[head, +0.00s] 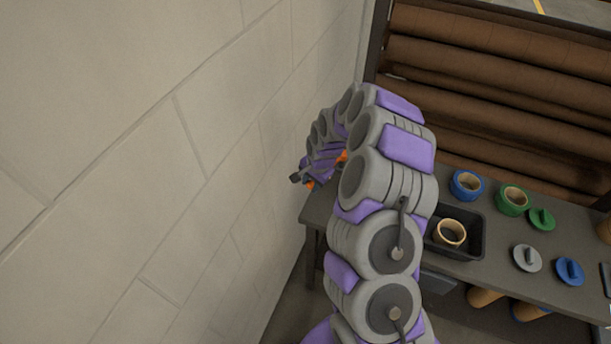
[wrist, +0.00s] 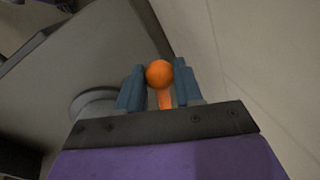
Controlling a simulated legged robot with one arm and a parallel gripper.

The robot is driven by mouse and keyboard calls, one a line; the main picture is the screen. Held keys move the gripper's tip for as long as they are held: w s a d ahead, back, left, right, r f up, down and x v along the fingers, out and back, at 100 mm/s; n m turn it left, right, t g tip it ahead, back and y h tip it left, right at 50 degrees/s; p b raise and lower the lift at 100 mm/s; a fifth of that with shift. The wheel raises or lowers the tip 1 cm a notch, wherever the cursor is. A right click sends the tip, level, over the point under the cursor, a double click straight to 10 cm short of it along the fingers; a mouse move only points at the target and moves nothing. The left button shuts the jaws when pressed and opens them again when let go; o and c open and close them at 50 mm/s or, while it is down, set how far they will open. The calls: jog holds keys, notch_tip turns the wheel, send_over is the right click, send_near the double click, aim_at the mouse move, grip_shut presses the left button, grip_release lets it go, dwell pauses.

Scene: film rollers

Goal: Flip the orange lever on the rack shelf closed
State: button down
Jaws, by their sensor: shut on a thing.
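The orange lever (wrist: 159,75) shows in the wrist view as a round orange knob on an orange shaft, between the two blue-grey fingers of my gripper (wrist: 159,88). The fingers are shut on it. In the head view a bit of orange (head: 310,184) shows beside my gripper (head: 302,180), at the left end of the shelf by the wall. My own arm hides most of the lever and its base there.
The grey shelf (head: 465,262) holds a black bin (head: 472,228) with a tape roll inside, a blue roll (head: 467,184), a green roll (head: 514,199) and several small lids. Brown film rollers (head: 500,70) stand behind. A block wall (head: 150,150) is close on the left.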

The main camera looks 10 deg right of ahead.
jog(key=s+d+n, duration=0.2)
jog(key=s+d+n+p, duration=0.1)
jog(key=s+d+n, duration=0.1)
jog(key=d, duration=0.1)
jog(key=shift+s+r+g, duration=0.1)
jog(key=shift+s+g, duration=0.1)
jog(key=shift+g, duration=0.1)
jog(key=shift+s+d+p, duration=0.35)
jog(key=shift+s+d, duration=0.15)
jog(key=shift+d, duration=0.3)
jog(key=c, duration=1.2)
grip_release()
jog(key=o, duration=0.4)
jog(key=shift+d, duration=0.2)
jog(key=shift+o, duration=0.2)
